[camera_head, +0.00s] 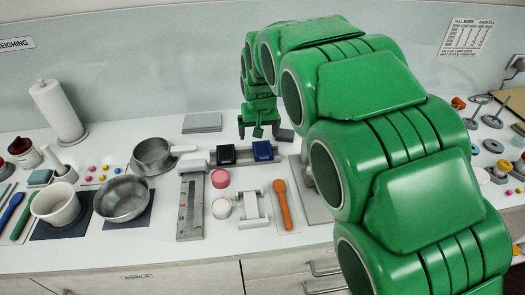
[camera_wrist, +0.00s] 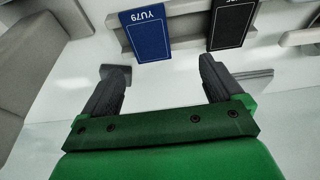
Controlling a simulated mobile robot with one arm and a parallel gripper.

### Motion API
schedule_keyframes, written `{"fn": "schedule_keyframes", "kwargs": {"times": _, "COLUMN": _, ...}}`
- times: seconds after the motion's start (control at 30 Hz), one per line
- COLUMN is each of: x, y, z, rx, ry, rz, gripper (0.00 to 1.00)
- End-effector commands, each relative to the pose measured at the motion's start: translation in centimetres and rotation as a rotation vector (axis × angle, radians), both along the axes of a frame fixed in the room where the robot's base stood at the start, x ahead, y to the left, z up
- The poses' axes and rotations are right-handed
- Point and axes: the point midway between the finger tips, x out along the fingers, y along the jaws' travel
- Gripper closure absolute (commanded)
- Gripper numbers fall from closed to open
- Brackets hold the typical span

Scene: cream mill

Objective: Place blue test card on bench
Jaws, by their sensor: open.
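The blue test card (camera_head: 263,151) is in a grey holder on the white bench (camera_head: 160,215), right of a black card (camera_head: 226,155). In the wrist view the blue card (camera_wrist: 147,36) shows white lettering and the black card (camera_wrist: 232,24) is to its right. My gripper (camera_head: 259,130) is open and empty, beyond the cards in the head view. In the wrist view the two fingers (camera_wrist: 160,75) are spread apart, with the blue card ahead of the gap and not between them.
Metal pans (camera_head: 122,198), a white pot (camera_head: 56,204), a grey scale slide (camera_head: 190,207), pink (camera_head: 220,178) and white jars (camera_head: 221,208), and an orange spoon (camera_head: 283,205) crowd the front. A flat grey block (camera_head: 202,122) lies behind. Free bench shows around it.

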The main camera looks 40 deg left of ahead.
Motion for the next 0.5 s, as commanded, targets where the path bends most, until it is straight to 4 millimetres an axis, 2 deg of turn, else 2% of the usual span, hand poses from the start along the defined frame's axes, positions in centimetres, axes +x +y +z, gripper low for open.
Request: {"fn": "schedule_keyframes", "kwargs": {"times": 0.5, "x": -2.7, "y": -3.6, "z": -0.3, "rx": 0.186, "ry": -0.194, "rz": -0.004, "gripper": 0.06}}
